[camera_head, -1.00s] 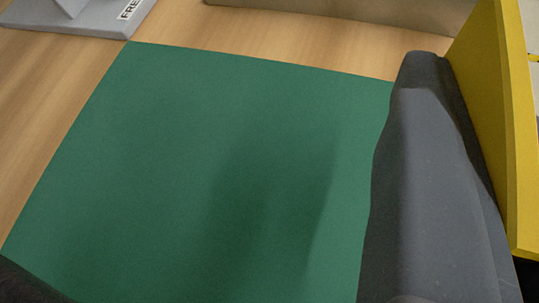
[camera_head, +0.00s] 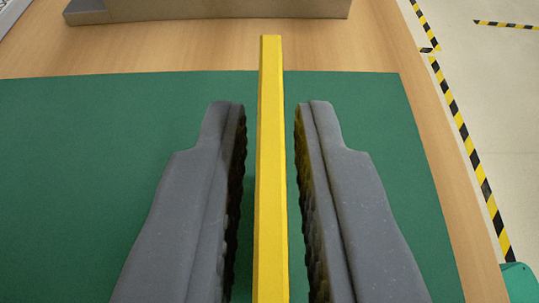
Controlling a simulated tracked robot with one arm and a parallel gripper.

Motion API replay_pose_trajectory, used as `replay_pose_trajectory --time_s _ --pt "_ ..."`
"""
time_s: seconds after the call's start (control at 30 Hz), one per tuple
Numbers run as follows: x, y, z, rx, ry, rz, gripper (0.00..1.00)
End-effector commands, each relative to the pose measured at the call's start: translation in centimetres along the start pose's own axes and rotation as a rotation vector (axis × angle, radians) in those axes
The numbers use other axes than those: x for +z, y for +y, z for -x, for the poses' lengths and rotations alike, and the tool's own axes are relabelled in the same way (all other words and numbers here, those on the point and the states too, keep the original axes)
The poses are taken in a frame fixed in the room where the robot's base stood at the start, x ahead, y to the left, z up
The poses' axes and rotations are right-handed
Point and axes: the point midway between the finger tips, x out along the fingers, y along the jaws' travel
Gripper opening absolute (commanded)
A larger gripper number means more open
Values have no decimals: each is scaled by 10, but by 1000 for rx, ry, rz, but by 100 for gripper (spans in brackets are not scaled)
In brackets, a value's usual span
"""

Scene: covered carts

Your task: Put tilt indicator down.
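A narrow yellow piece, which I take to be the tilt indicator (camera_head: 271,170), shows edge-on as a long upright strip in the middle of the view. My gripper (camera_head: 270,108) has one dark grey finger on each side of it. A thin gap shows between the strip and each finger's ridged inner face, so the fingers are open around it and not pressing on it. The green mat (camera_head: 80,150) lies beneath. The lower part of the indicator is hidden, so I cannot tell whether it touches the mat.
The mat lies on a wooden table (camera_head: 180,58) whose right edge is near. A grey-beige block (camera_head: 210,9) stands behind the mat. Yellow-black striped tape (camera_head: 470,140) marks the floor at right. The mat is clear on the left.

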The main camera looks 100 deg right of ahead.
Motion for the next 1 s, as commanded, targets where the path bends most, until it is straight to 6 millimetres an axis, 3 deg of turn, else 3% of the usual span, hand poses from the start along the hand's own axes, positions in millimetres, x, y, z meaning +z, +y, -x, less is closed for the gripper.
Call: replay_pose_trajectory --time_s 0.43,1.0 --pt "-3 0 2 -1 0 0 26" --pt "-3 -1 104 -4 0 0 26"
